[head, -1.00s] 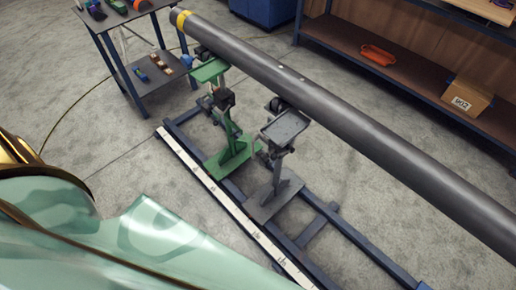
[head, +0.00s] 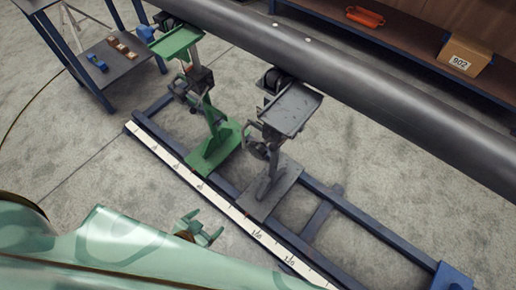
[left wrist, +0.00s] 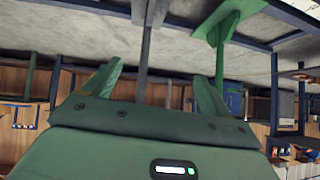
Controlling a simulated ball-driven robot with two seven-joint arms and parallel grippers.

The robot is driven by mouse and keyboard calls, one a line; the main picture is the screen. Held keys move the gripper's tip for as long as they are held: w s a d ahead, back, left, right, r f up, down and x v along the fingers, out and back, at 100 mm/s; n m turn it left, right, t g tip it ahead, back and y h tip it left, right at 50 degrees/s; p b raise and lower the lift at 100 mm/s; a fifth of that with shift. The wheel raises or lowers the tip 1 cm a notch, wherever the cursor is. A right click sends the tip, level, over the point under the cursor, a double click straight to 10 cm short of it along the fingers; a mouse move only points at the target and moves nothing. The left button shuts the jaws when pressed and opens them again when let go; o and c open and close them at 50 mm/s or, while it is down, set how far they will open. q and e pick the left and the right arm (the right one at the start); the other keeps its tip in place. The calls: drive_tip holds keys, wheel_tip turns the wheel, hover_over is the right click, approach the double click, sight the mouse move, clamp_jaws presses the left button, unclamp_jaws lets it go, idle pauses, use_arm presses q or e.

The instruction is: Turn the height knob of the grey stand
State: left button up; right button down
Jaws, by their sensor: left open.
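The grey stand (head: 268,190) stands on the blue floor frame, its tray (head: 292,108) under the dark pipe (head: 345,75). Its height knob (head: 257,150) appears as a dark grey wheel on the left side of the post. My left gripper (head: 205,227) is open and empty, left of and below the grey stand, apart from the knob. In the left wrist view the gripper's two green fingers (left wrist: 160,88) are spread, with a grey post (left wrist: 146,55) showing beyond and between them. The knob is not clear in that view. My right gripper is out of view.
A green stand (head: 213,145) stands left of the grey one; it also shows in the left wrist view (left wrist: 222,28). A white scale strip (head: 250,228) runs along the near rail. A cart (head: 118,66) stands back left. A shelf with a cardboard box (head: 466,55) is behind the pipe.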

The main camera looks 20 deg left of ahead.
use_arm(q)
drive_tip(key=w+d+t+h+b, duration=0.2)
drive_tip(key=w+t+b, duration=0.2)
drive_tip(key=w+b, duration=0.3)
drive_tip(key=t+h+b, duration=0.2)
drive_tip(key=t, duration=0.2)
approach(255, 154)
drive_tip(key=b+x, duration=0.1)
drive_tip(key=x, duration=0.3)
drive_tip(key=b+x, duration=0.2)
drive_tip(key=x, duration=0.2)
drive_tip(key=b+x, duration=0.1)
drive_tip(key=x, duration=0.3)
drive_tip(key=shift+w+d+f+b, duration=0.1)
drive_tip(key=shift+f+b, duration=0.15)
drive_tip(key=shift+b, duration=0.05)
drive_tip(key=shift+w+d+r, duration=0.1)
drive_tip(key=shift+w, duration=0.2)
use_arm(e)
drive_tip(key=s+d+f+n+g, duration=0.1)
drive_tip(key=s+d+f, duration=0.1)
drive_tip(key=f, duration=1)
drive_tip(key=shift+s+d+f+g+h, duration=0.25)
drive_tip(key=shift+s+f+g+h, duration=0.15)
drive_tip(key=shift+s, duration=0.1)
